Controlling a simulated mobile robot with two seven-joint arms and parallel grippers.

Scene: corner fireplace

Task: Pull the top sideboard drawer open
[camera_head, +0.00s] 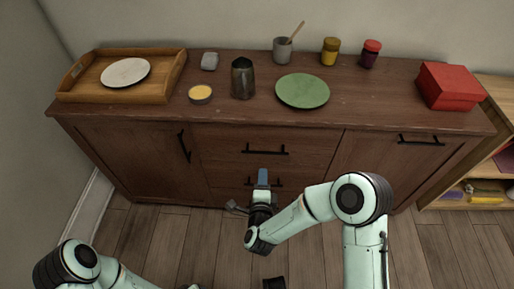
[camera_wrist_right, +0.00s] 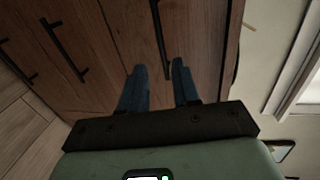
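The brown sideboard (camera_head: 330,110) stands against the wall. Its top drawer (camera_head: 220,143), in the middle column, looks shut and has a black bar handle (camera_head: 265,150). My right gripper (camera_head: 262,177) shows blue fingers just below that handle in the head view, partly covering a lower drawer handle (camera_head: 249,182). In the right wrist view the right gripper (camera_wrist_right: 158,68) is open and empty, its two blue fingers apart. A long black handle (camera_wrist_right: 160,35), apparently the top drawer's, runs into the gap between them; contact cannot be told.
On the sideboard top are a wooden tray (camera_head: 168,83) with a white plate (camera_head: 126,71), a dark metal pitcher (camera_head: 242,80), a green plate (camera_head: 302,91), jars and a red box (camera_head: 449,87). A low shelf (camera_head: 497,100) stands at right.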

